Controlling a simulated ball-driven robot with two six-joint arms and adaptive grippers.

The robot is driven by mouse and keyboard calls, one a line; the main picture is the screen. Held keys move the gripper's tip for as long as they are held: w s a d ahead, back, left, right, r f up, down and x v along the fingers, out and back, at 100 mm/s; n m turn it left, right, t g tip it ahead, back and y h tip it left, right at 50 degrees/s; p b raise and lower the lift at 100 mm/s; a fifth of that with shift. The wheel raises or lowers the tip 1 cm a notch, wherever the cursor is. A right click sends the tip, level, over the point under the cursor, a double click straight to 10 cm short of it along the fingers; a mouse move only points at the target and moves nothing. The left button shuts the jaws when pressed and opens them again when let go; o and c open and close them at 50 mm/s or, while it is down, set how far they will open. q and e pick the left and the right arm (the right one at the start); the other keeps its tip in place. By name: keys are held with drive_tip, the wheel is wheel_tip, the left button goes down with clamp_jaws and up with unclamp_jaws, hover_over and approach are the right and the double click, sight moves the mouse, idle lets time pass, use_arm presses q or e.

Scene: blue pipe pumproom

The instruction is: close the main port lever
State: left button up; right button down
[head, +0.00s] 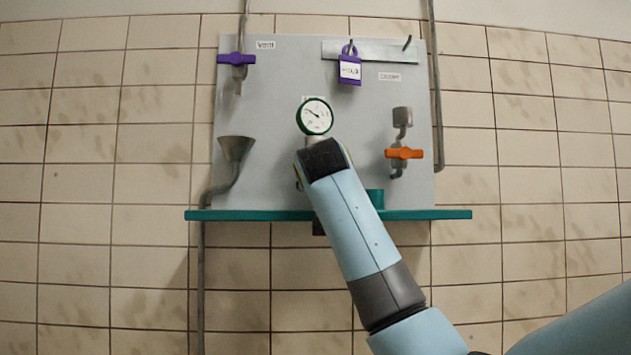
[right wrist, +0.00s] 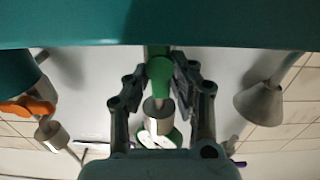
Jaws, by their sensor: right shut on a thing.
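The main port lever appears to be the green handle (right wrist: 159,72) in the right wrist view, below the gauge on the grey panel (head: 275,75). My right gripper (right wrist: 164,66) has one finger on each side of the green handle and is shut on it. A grey pipe fitting (right wrist: 158,108) shows just beyond the handle. In the head view my right arm covers the handle and the gripper's fingers. The lever's angle is hard to tell. My left gripper is in neither view.
A green-rimmed gauge (head: 315,116) sits above my wrist. An orange lever (head: 404,153) is right, a purple lever (head: 237,59) upper left, a funnel (head: 236,149) left. A purple padlock (head: 350,67) hangs on top. A teal shelf (head: 270,215) with a teal cup (head: 376,198) runs below.

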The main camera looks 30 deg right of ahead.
drive_tip(key=n, duration=0.4)
drive_tip(key=shift+w+a+n, duration=0.1)
drive_tip(key=shift+a+n, duration=0.05)
drive_tip(key=shift+n, duration=0.15)
drive_tip(key=n, duration=0.4)
drive_tip(key=shift+a+f, duration=0.1)
drive_tip(key=shift+f, duration=0.1)
drive_tip(key=n, duration=0.5)
drive_tip(key=shift+w+a+f, duration=0.1)
drive_tip(key=shift+f, duration=0.05)
drive_tip(key=shift+f+n, duration=0.15)
drive_tip(key=shift+n, duration=1.65)
drive_tip(key=c, duration=1.2)
unclamp_jaws()
drive_tip(key=shift+o, duration=0.2)
drive_tip(key=v, duration=1.2)
